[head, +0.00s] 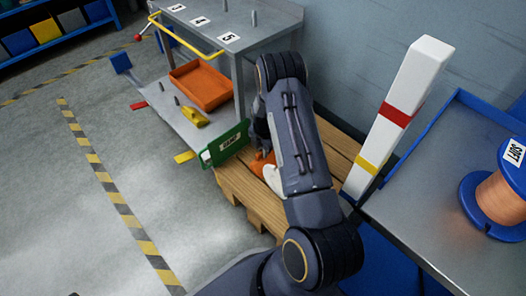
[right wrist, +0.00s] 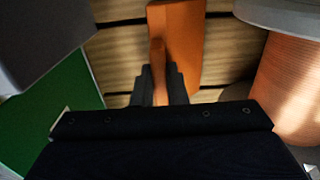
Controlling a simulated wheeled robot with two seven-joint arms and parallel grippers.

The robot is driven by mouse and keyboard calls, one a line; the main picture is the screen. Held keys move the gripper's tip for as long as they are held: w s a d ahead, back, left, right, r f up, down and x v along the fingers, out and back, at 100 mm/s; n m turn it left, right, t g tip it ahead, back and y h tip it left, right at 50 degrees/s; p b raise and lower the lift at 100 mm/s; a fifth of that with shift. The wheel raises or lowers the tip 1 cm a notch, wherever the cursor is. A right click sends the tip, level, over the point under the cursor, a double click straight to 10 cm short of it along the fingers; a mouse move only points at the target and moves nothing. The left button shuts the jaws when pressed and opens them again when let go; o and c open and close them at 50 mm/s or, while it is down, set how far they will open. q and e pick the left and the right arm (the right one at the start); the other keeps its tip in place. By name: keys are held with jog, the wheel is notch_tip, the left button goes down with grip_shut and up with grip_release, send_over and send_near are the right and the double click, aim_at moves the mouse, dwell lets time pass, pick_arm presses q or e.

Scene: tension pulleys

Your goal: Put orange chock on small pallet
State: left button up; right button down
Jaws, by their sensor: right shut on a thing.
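The orange chock (right wrist: 175,40) is between the fingers of my right gripper (right wrist: 160,88) in the right wrist view, with wooden slats behind it. The gripper is shut on its thin upright part. In the head view a bit of orange (head: 262,162) shows beside my right arm, which hides most of the gripper and the chock. The small wooden pallet (head: 236,184) lies on the floor beneath; its slats also show in the wrist view (right wrist: 118,48). I cannot tell whether the chock touches the slats. My left gripper is not in view.
A green sign (head: 229,143) stands at the pallet's left edge. A pale-flanged spool (right wrist: 292,75) is close on the right. A white post (head: 400,115) with red and yellow bands stands right of the pallet. A grey bench (head: 232,38) is behind; open floor lies left.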

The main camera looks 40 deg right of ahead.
jog(key=shift+f, duration=0.15)
jog(key=c, duration=1.5)
grip_release()
jog(key=shift+o, duration=0.2)
notch_tip(320, 180, up, 12)
jog(key=p, duration=0.5)
jog(key=shift+r, duration=0.2)
